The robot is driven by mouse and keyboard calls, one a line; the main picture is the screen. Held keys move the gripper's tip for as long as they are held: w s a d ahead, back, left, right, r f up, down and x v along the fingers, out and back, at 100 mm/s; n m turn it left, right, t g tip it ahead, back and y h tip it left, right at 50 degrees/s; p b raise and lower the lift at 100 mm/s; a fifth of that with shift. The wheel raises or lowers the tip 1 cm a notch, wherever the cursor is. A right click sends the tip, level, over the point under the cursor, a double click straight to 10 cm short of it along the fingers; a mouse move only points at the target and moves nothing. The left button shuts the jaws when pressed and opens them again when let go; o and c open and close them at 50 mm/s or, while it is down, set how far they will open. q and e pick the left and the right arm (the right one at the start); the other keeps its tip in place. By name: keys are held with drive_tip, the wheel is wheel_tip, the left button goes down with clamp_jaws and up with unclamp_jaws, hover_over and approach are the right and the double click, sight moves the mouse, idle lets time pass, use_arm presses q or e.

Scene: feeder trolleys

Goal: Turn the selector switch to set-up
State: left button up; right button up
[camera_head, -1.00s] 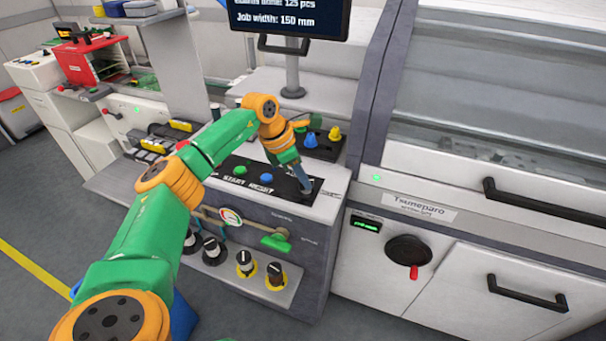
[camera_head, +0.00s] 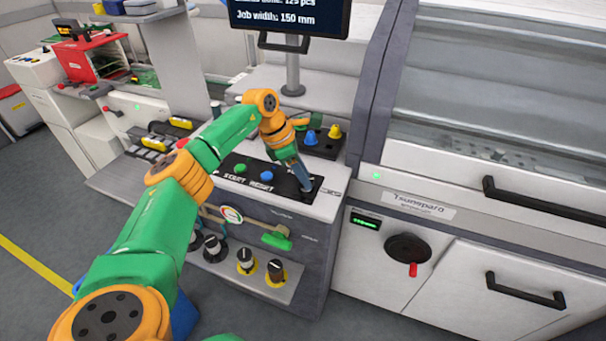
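The control panel (camera_head: 217,185) is a black strip on the grey machine front with a green START button (camera_head: 239,168) and a blue RESET button (camera_head: 266,177). My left gripper (camera_head: 304,187) points down at the right end of this strip, to the right of RESET. Its fingertips are at the panel surface. The selector switch is not clearly visible; the gripper covers that end of the strip and the label there. I cannot tell whether the fingers are closed on anything. My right gripper is out of view.
Behind the gripper is a black box with blue (camera_head: 311,138) and yellow (camera_head: 335,132) knobs. A monitor (camera_head: 290,18) stands above. Below the panel are a green-handled lever (camera_head: 276,241) and a shelf with several black-and-white knobs. A red-handled dial (camera_head: 408,250) is on the right cabinet.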

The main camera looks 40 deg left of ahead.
use_arm(q)
drive_tip(key=shift+o, duration=0.2)
drive_tip(key=shift+r, duration=0.1)
drive_tip(key=b+v, duration=0.1)
drive_tip(key=v, duration=0.6)
